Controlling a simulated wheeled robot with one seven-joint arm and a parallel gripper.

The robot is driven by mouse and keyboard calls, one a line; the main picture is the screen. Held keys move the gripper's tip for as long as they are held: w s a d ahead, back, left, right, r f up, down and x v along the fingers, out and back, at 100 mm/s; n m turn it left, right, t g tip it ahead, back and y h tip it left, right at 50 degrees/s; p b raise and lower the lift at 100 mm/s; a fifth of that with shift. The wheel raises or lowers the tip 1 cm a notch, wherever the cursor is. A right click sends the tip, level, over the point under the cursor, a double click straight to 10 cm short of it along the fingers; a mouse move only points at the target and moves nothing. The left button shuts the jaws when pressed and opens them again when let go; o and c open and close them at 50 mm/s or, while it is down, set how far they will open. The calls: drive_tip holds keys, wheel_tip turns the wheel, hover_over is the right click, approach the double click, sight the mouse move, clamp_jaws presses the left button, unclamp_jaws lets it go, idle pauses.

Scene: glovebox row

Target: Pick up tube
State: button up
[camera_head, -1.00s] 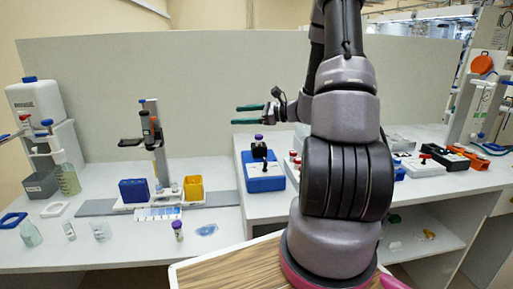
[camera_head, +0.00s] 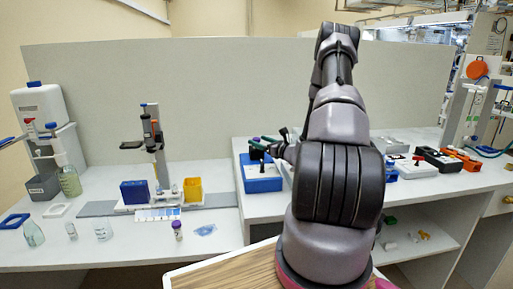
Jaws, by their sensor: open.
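A small tube (camera_head: 177,231) with a purple cap stands upright on the white bench, left of the raised section. A blue device (camera_head: 262,183) sits on the raised section; a dark part (camera_head: 257,153) shows on its top. A purple-capped item seen earlier on the device is now mostly hidden by my gripper.
A pipette stand (camera_head: 158,150) with a blue box (camera_head: 134,192) and a yellow box (camera_head: 193,189) stands at left. Glass bottles (camera_head: 33,234) are farther left. Red-and-white and orange devices (camera_head: 462,160) stand at right. A tall grey panel (camera_head: 220,90) closes the back.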

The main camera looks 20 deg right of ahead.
drive_tip(key=x, duration=0.5)
clamp_jaws()
wheel_tip(320, 180, up, 10)
idle(0.7)
